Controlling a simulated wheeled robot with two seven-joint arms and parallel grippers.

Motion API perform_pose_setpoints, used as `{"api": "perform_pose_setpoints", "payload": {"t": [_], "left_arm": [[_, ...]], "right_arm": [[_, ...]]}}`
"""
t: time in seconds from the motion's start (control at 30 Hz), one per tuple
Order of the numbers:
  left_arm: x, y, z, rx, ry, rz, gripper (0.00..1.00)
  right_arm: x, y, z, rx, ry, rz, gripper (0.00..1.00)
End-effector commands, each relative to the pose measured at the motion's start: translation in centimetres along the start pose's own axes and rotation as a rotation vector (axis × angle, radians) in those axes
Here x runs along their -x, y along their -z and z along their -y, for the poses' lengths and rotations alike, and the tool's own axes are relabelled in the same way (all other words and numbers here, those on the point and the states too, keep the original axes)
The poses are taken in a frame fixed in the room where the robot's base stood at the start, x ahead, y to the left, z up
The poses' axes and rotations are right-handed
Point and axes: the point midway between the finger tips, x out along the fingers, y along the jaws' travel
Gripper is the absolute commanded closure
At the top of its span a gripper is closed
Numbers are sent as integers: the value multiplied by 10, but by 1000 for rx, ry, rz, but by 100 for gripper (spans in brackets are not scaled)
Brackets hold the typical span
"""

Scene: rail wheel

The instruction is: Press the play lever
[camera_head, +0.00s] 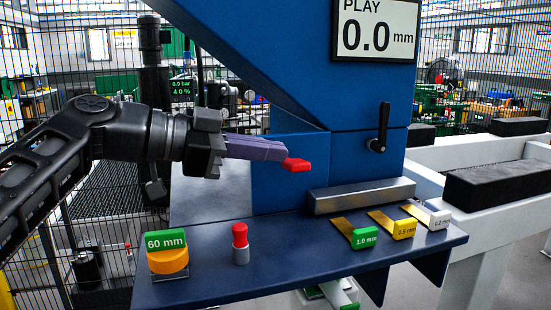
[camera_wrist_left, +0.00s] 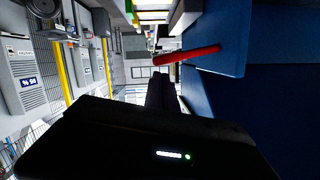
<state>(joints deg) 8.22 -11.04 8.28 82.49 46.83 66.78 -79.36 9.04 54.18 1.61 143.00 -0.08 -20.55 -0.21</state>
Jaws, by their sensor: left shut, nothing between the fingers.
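A red bar-like lever (camera_head: 297,164) shows just beyond my left fingertips in the head view, in front of the blue machine body. In the left wrist view the red lever (camera_wrist_left: 187,54) sticks out beside a blue panel, near the end of my dark fingers. My left gripper (camera_head: 283,158) is shut and empty, pointing right at the lever. Whether it touches the lever I cannot tell. The display (camera_head: 376,30) above reads PLAY 0.0 mm. My right gripper is not in view.
The blue shelf (camera_head: 300,262) below holds an orange block with a green 60 mm label (camera_head: 166,253), a red-topped grey cylinder (camera_head: 240,243) and several labelled gauges (camera_head: 364,238). A metal bar (camera_head: 360,195) lies behind them. White rails with black blocks (camera_head: 500,185) stand at right.

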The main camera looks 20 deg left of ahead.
Motion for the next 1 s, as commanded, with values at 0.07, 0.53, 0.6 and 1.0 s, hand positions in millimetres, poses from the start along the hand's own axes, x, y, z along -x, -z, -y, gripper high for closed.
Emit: {"api": "perform_pose_setpoints", "payload": {"t": [0.07, 0.53, 0.6, 1.0], "left_arm": [[18, -1, 0, -2, 3, -3, 100], [78, 0, 0, -1, 1, -4, 100], [79, 0, 0, -1, 1, -4, 100], [78, 0, 0, -1, 1, -4, 100]], "right_arm": [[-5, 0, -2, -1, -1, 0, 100], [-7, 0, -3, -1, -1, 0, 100], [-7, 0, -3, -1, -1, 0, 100], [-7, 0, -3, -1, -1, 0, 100]]}}
